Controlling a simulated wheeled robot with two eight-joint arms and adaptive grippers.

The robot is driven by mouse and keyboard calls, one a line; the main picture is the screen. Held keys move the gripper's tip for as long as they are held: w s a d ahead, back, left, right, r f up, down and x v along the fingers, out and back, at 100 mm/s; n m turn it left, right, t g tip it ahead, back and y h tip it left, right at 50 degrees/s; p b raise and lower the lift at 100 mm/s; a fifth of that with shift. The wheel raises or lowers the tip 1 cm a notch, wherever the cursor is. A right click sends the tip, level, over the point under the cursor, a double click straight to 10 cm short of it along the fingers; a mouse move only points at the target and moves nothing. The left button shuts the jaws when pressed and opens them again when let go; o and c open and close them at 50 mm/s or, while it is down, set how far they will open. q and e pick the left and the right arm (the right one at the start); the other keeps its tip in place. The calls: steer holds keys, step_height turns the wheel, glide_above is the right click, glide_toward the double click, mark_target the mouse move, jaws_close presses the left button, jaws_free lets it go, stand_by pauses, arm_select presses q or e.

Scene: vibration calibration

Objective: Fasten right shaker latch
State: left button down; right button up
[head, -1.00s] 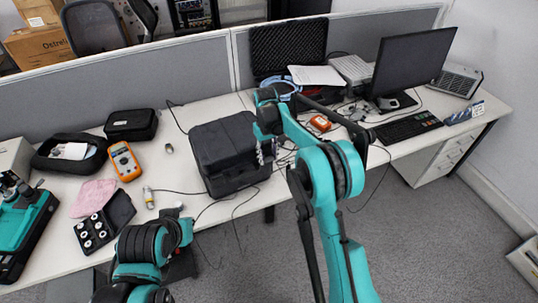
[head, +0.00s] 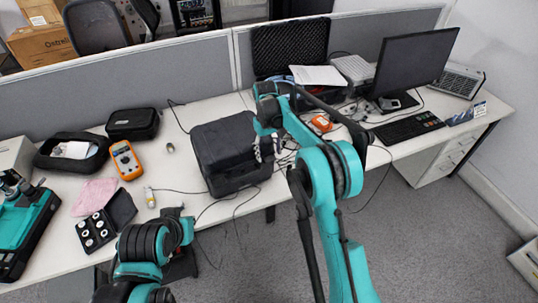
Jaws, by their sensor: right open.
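The shaker case is a black hard case (head: 222,150), closed, standing near the front edge of the white desk at the middle. Its latches face the front and are too small and dark to make out. My right gripper (head: 267,150) is at the case's right side, by its upper right front corner. It is open, and I cannot tell whether it touches the case. My right arm hides part of what lies behind it. My left gripper is low at the left front, mostly hidden behind its own arm, and its fingers cannot be made out.
Left of the case are a yellow multimeter (head: 125,160), a small black case (head: 132,124), a black pouch (head: 50,163) and a pink cloth (head: 94,195). A monitor (head: 416,66) and keyboard (head: 408,127) stand right. Thin cables run around the case.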

step_height(320, 180, up, 10)
steer(key=w, duration=0.1)
steer(key=shift+a+r, duration=0.2)
steer(key=shift+s, duration=0.1)
